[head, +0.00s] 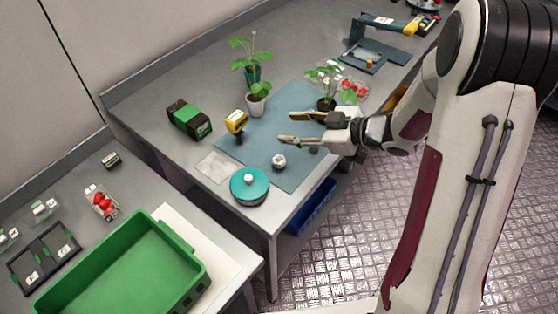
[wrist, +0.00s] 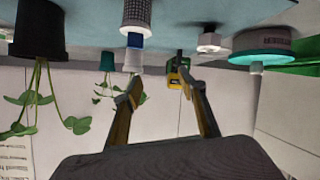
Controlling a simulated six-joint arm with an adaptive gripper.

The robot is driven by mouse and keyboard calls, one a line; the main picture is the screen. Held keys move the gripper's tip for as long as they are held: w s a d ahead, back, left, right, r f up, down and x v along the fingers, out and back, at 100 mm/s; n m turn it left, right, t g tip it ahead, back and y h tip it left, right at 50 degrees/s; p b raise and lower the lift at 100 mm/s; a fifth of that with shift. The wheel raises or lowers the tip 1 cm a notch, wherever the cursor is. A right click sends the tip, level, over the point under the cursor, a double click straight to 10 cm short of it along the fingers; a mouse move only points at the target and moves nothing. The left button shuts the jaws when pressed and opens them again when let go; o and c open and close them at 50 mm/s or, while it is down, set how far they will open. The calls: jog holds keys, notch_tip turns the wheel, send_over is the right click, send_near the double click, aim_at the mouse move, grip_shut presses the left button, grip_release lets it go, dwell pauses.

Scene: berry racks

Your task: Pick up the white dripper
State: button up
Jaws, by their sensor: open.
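A small white piece with a knob on top, likely the white dripper (head: 278,161), stands on the blue-grey mat (head: 252,146). In the wrist view, which is upside down, it appears as a white faceted piece (wrist: 209,42) right of my fingers. A white ribbed cylinder with a blue end (wrist: 137,14) also shows there, left of it; I cannot fully rule it out as the dripper. My gripper (head: 287,127) is open and empty above the mat, its fingers pointing left, beyond the white piece in the head view. Both fingers (wrist: 160,76) show apart in the wrist view.
A teal round container (head: 249,187) stands at the mat's near edge. Potted plants (head: 257,101) and a yellow device (head: 236,121) stand beyond. A green-black box (head: 188,119) is left. Bare mat surrounds the white piece.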

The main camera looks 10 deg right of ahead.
aim_at(279, 163)
jog(key=s+f+g+y, duration=0.1)
jog(key=s, duration=0.1)
jog(key=s+a+f+g+y, duration=0.1)
jog(key=s, duration=0.1)
jog(key=s+a+f+n+g+y, duration=0.1)
jog(key=s+y, duration=0.1)
jog(key=shift+a+f, duration=0.1)
jog(key=shift+f, duration=0.05)
jog(key=shift+m+t+y, duration=0.4)
jog(key=shift+m, duration=0.2)
jog(key=d+f, duration=0.1)
jog(key=s+d, duration=0.1)
jog(key=d, duration=0.1)
jog(key=s+d+f, duration=0.1)
jog(key=shift+d+f, duration=0.35)
jog(key=shift+w, duration=0.1)
jog(key=shift+x, duration=1.3)
jog(key=shift+a, duration=0.1)
jog(key=shift+x, duration=2.5)
jog(key=shift+w, duration=0.1)
jog(key=c, duration=0.8)
